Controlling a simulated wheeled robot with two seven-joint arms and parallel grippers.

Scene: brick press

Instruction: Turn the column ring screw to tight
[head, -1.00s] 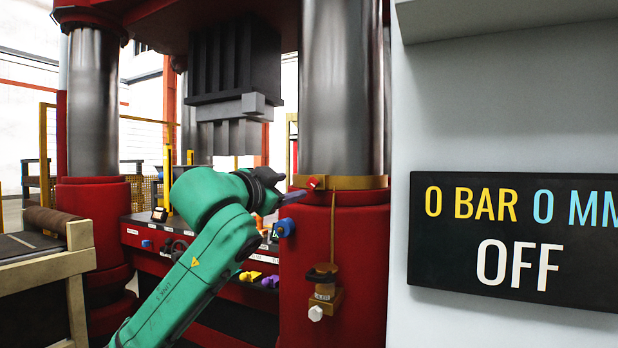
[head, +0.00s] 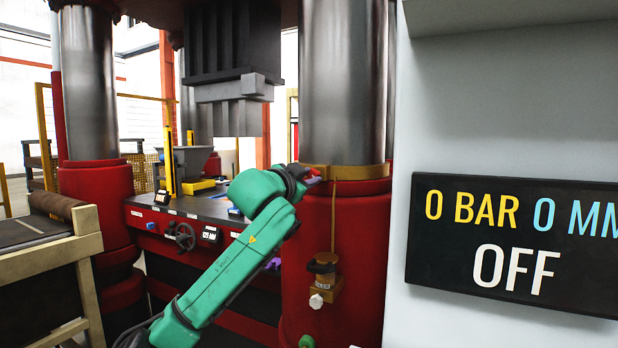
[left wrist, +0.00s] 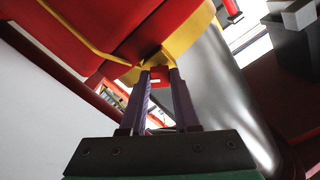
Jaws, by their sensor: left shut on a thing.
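The column ring (head: 350,172) is a brass-yellow band around the front steel column, on top of its red base. It also shows in the left wrist view (left wrist: 197,25). The small red ring screw (head: 313,181) is at the ring's left end, mostly hidden by my gripper. My left gripper (head: 308,176) is at that screw, and in the left wrist view its two purple fingers (left wrist: 160,70) close at the ring's yellow lug. It is shut on the screw, whose turn angle I cannot tell. My right gripper is not in view.
A brass block with a dark knob (head: 323,268) hangs on the red column base below the ring. A grey cabinet with a black display (head: 490,240) reading OFF stands close on the right. The press bed (head: 190,205) with a handwheel (head: 184,237) lies behind my arm.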

